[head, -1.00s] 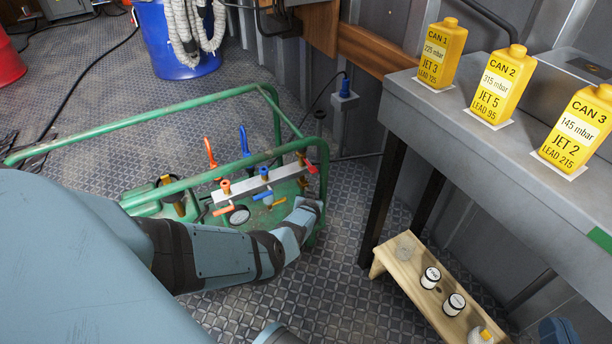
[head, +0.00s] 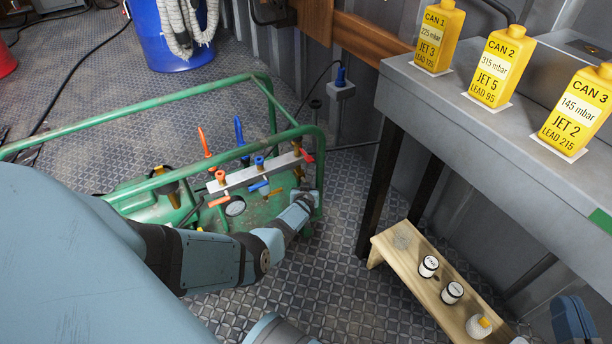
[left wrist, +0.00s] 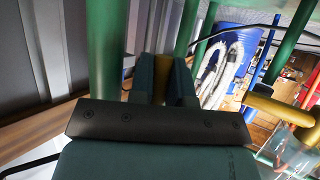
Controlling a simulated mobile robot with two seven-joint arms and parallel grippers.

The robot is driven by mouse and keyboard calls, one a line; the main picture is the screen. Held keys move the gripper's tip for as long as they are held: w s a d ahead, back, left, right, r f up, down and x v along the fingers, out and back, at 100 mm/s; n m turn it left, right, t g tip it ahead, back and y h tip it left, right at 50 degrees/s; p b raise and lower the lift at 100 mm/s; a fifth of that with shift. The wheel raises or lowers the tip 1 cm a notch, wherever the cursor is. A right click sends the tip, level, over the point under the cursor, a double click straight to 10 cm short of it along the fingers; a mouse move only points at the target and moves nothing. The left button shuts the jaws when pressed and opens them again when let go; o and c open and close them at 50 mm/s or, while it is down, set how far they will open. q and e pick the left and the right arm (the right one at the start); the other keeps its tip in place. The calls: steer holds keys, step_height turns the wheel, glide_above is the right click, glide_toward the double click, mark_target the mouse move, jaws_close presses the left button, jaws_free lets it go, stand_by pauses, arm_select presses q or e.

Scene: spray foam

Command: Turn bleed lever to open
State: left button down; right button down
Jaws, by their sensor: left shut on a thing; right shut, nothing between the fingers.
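A green-framed machine (head: 160,100) stands on the floor, with a grey manifold bar (head: 262,172) carrying orange, blue, yellow and red handles. My left arm reaches across to its right end. In the left wrist view my left gripper (left wrist: 162,84) is shut on a yellow-brown lever or rod (left wrist: 162,66), close beside a green frame tube (left wrist: 103,50). I cannot tell for sure that this is the bleed lever. In the head view the left fingertips are hard to make out against the frame. My right gripper (head: 573,320) is shut and empty at the lower right.
A grey bench (head: 470,120) carries three yellow cans (head: 498,68). Below it, a low wooden stand (head: 405,262) holds small jars (head: 429,266). A blue drum (head: 170,45) with hoses stands behind the machine. Patterned floor lies clear between machine and bench.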

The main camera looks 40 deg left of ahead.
arm_select(q)
steer(key=c, duration=1.1)
jaws_free()
